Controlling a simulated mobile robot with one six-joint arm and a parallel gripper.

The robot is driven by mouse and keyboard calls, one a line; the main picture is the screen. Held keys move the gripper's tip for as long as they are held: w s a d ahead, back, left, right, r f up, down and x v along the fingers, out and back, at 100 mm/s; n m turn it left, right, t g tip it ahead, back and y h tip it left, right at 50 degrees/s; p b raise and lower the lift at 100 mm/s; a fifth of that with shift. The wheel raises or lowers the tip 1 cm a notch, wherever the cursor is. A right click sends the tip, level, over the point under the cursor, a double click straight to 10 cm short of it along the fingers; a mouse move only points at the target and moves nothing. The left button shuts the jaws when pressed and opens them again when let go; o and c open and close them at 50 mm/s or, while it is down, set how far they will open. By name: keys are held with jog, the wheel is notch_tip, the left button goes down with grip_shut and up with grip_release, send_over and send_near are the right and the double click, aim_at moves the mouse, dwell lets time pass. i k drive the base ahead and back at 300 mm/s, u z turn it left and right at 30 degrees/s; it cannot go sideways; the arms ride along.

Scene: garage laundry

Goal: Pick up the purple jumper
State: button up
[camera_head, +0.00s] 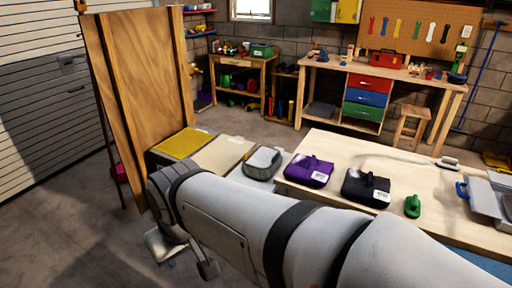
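The purple jumper (309,170) lies folded as a compact bundle with a white label, near the left end of the pale wooden table (350,150). A black folded garment (366,187), also with a white label, lies to its right. My arm crosses the foreground from the lower right, and its wrist is left of the jumper and nearer the camera. My gripper (204,266) shows only in part below the wrist. It is apart from the jumper, and its fingertips are not clear enough to tell open from shut.
A grey-and-white bundle (262,162) sits left of the jumper. A yellow-topped surface (184,143) and a tall wooden panel (145,85) stand left of it. A small green object (412,206) and an iron-like item (447,162) lie rightward on the table. A workbench (380,72) stands behind.

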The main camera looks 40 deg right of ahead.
aim_at(302, 167)
jog(key=u, duration=0.05)
jog(key=i, duration=2.4)
jog(key=z, duration=3.65)
jog(key=i, duration=1)
jog(key=u, duration=0.1)
